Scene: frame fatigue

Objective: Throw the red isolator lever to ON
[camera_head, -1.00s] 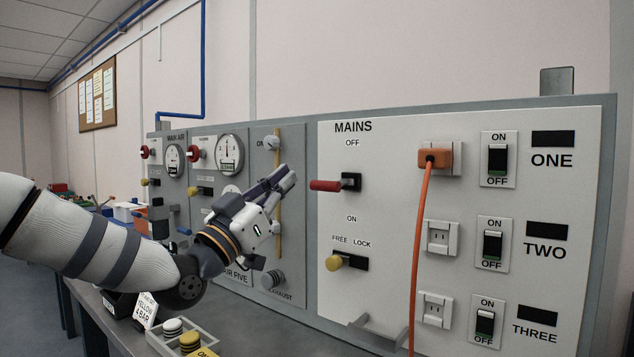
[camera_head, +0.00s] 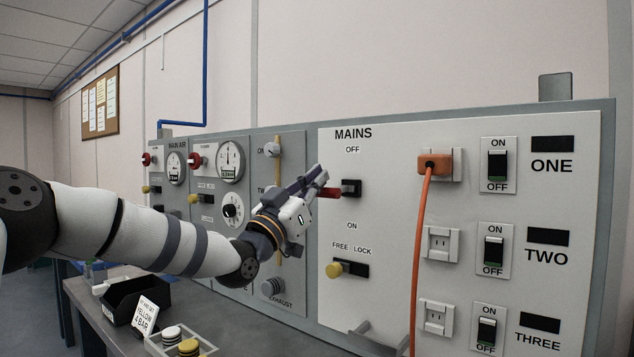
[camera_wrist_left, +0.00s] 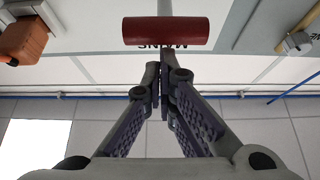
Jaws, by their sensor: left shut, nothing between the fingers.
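The red isolator lever (camera_head: 331,192) sticks out of its black slot on the white MAINS panel, under the OFF label and above the ON label. Its outer end is partly hidden behind my left gripper (camera_head: 319,176). That gripper is shut and empty, with its fingertips beside the lever's handle, on its upper side. In the left wrist view the red handle (camera_wrist_left: 166,31) lies across the top, just beyond the closed fingertips (camera_wrist_left: 162,72). I cannot tell whether they touch. My right gripper is not in view.
A yellow FREE/LOCK knob (camera_head: 336,269) sits below the lever. An orange plug (camera_head: 434,163) with a hanging cable is to the right, beside several switches. Gauges (camera_head: 231,160) are on the left panels. A small tray (camera_head: 207,347) stands on the bench.

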